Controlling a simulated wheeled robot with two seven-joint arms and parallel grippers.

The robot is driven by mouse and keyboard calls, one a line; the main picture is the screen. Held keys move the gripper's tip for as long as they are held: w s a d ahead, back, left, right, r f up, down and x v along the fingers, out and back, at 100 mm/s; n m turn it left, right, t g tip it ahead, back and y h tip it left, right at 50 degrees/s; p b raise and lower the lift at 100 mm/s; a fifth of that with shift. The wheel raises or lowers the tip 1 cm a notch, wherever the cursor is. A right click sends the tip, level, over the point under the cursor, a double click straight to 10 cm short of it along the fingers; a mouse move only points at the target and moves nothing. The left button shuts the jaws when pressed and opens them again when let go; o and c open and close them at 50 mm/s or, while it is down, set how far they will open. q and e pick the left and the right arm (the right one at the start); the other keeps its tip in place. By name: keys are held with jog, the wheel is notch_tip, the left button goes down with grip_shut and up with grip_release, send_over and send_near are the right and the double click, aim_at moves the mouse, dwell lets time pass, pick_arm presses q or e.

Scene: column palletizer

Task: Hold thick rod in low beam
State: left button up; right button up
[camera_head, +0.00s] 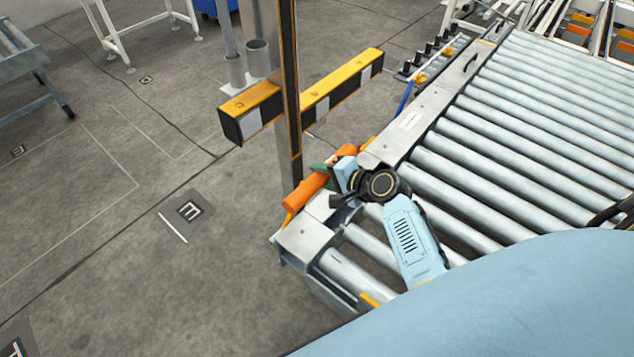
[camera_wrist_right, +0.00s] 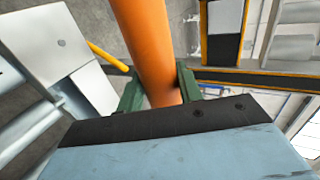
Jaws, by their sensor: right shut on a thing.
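The thick rod is an orange cylinder (camera_head: 301,194), tilted, at the left edge of the roller conveyor; it also shows in the right wrist view (camera_wrist_right: 145,38). My right gripper (camera_head: 329,174) is shut around it. Its two green fingers flank the rod in the right wrist view (camera_wrist_right: 160,92). A low horizontal beam, yellow on top with black and white sides (camera_head: 341,87), stands beyond the rod. The rod appears apart from this beam. My left gripper is not in view.
A dark upright post with yellow edges (camera_head: 290,85) rises close to the rod. The roller conveyor (camera_head: 530,130) fills the right side, with a metal side rail (camera_head: 425,105). Grey cylinders (camera_head: 257,58) stand behind the beam. The floor at left (camera_head: 110,200) is clear.

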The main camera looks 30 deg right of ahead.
jog(key=shift+w+d+b, duration=0.25)
jog(key=shift+w+d, duration=0.1)
jog(key=shift+d, duration=0.5)
jog(key=shift+w+d+b, duration=0.25)
jog(key=shift+w+d, duration=0.15)
jog(key=shift+d, duration=0.4)
jog(key=shift+w+d+b, duration=0.25)
jog(key=shift+w+d, duration=0.1)
jog(key=shift+d, duration=0.5)
jog(key=shift+a, duration=0.1)
jog(key=shift+s+a+r+p, duration=0.1)
jog(key=shift+s+a+p, duration=0.1)
jog(key=shift+a+p, duration=0.15)
jog(key=s+a+p, duration=0.4)
jog(key=a, duration=0.5)
jog(key=s+a+p, duration=0.4)
jog(key=a, duration=0.6)
jog(key=shift+a, duration=0.25)
